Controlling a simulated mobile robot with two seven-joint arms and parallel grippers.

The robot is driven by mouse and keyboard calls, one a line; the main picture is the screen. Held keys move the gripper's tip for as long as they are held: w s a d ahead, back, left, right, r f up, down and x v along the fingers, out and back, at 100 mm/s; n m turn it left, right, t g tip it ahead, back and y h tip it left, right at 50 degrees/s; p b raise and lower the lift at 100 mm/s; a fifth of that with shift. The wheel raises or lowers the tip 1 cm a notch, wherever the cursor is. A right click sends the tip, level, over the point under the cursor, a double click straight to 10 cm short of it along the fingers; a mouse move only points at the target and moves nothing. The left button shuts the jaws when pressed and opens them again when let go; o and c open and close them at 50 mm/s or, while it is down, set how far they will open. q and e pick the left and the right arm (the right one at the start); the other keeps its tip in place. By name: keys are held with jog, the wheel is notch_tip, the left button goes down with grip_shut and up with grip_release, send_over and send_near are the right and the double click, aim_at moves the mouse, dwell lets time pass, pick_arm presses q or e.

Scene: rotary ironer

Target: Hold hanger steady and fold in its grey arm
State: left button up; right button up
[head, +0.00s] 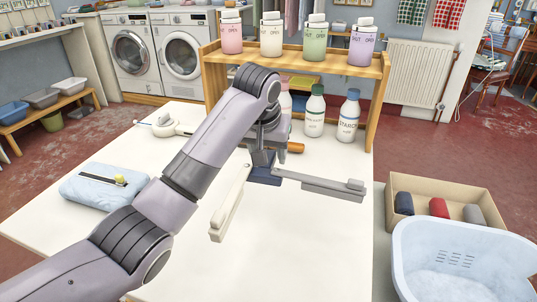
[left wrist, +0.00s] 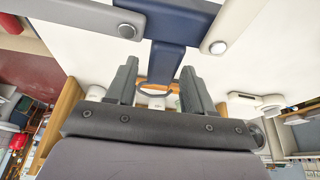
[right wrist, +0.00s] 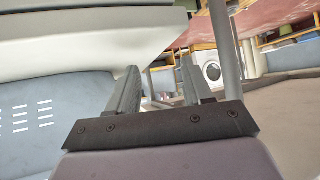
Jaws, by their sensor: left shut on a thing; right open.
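The hanger has a navy middle piece (head: 264,177), a cream arm (head: 230,204) spread toward the front left and a grey arm (head: 322,187) spread to the right. My left gripper (head: 265,150) is shut on the hanger's navy stem. In the left wrist view the stem (left wrist: 166,62) runs down between the fingers (left wrist: 160,88), with the grey arm (left wrist: 98,17) on the left and the cream arm (left wrist: 236,22) on the right. My right gripper (right wrist: 160,88) is open and empty, and outside the head view. The hanger does not show in the right wrist view.
A wooden shelf (head: 290,62) with several bottles stands at the table's back; more bottles stand below. A folded blue cloth (head: 98,190) lies left. Right are a box (head: 423,207) of rolled cloths and a pale blue tub (head: 462,242). The white table's front (head: 290,255) is clear.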

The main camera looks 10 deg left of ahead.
pick_arm(q)
send_over(271, 194)
jog(key=s, duration=0.1)
notch_tip(271, 194, down, 7)
jog(key=shift+s+a+f, duration=0.1)
jog(key=shift+s+a, duration=0.05)
jog(key=shift+f, duration=1.25)
jog(key=shift+f, duration=0.15)
jog(key=o, duration=0.9)
pick_arm(e)
jog(key=shift+r, duration=0.15)
pick_arm(q)
jog(key=shift+r+p, duration=0.3)
jog(key=shift+p, duration=0.65)
pick_arm(e)
jog(key=shift+r, duration=0.75)
